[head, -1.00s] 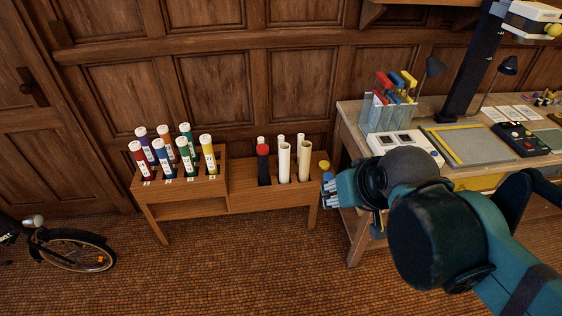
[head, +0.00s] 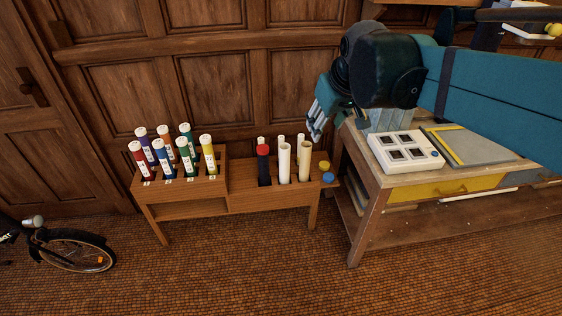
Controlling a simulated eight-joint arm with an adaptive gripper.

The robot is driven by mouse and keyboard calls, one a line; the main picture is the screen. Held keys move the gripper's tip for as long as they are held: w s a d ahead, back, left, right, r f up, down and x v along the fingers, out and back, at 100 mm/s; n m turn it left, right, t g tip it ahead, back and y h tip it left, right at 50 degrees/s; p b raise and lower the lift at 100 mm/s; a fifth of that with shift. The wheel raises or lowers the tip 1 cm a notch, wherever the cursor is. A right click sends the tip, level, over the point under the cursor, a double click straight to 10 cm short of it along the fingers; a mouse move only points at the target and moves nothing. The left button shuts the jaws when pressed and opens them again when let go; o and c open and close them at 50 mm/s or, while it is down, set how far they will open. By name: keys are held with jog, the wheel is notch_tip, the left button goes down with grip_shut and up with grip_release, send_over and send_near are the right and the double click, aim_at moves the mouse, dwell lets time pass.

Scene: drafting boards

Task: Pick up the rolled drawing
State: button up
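Several white rolled drawings stand upright in the lower right part of a wooden stand (head: 245,205). Two taller ones show at the front, a left roll (head: 284,164) and a right roll (head: 304,162). Tops of other white rolls show behind them, their lower parts hidden. A dark tube with a red cap (head: 263,150) stands just left of the front rolls. My gripper (head: 315,132) hangs to the upper right of the rolls with its grey fingers pointing down. It appears apart from them, with nothing visible in it. Its finger opening cannot be made out.
Several colored capped tubes (head: 183,152) fill the stand's higher left part. Yellow and blue round caps (head: 326,172) are at its right end. A workbench (head: 375,190) with a white device (head: 407,150) stands to the right. A bicycle wheel (head: 75,250) is at lower left.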

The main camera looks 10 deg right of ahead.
jog(key=w+r+n, duration=0.1)
jog(key=w, duration=1)
jog(key=n+g+b, duration=0.1)
jog(key=n+g, duration=0.4)
jog(key=n, duration=0.4)
send_over(281, 137)
jog(key=s, duration=0.1)
notch_tip(281, 137, down, 41)
jog(key=shift+n+g, duration=0.4)
jog(key=shift+n, duration=0.5)
jog(key=f, duration=0.7)
jog(key=w+f, duration=0.1)
jog(key=f, duration=0.3)
jog(key=shift+w+f, duration=0.1)
jog(key=shift+f, duration=0.6)
jog(key=shift+f+b, duration=0.5)
jog(key=shift+f, duration=0.8)
